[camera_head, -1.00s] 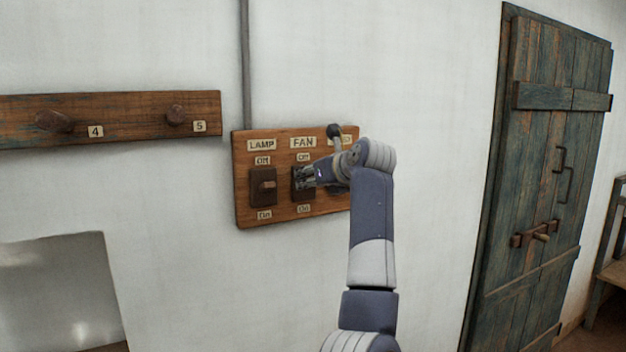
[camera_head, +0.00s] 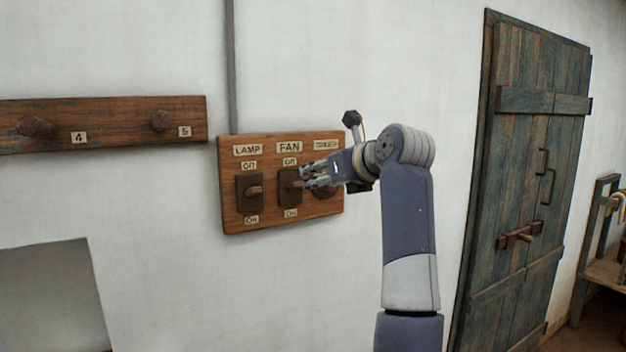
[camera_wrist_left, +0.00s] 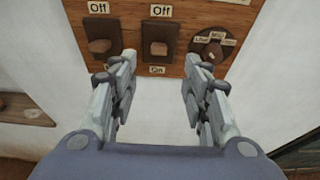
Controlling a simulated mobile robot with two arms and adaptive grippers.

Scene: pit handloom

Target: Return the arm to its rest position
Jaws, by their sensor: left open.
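My left gripper (camera_head: 309,177) is open and empty, just right of the fan switch in the head view. In the left wrist view its two spread fingers (camera_wrist_left: 158,78) have only the board's lower edge and white wall between them. The wooden switch board (camera_head: 271,220) is on the wall. It carries the lamp switch (camera_head: 250,193), the fan switch (camera_head: 289,190) and a round regulator (camera_head: 325,192), partly hidden behind my gripper. The left wrist view shows the lamp switch (camera_wrist_left: 98,45), fan switch (camera_wrist_left: 158,48) and regulator dial (camera_wrist_left: 213,48) beyond the fingers. My right gripper is not in view.
A peg rail (camera_head: 105,112) marked 4 and 5 is on the wall at left, above a recess (camera_head: 50,300). A plank door (camera_head: 530,180) with handles and a bolt stands right of my arm. A wooden stand (camera_head: 603,265) is at far right.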

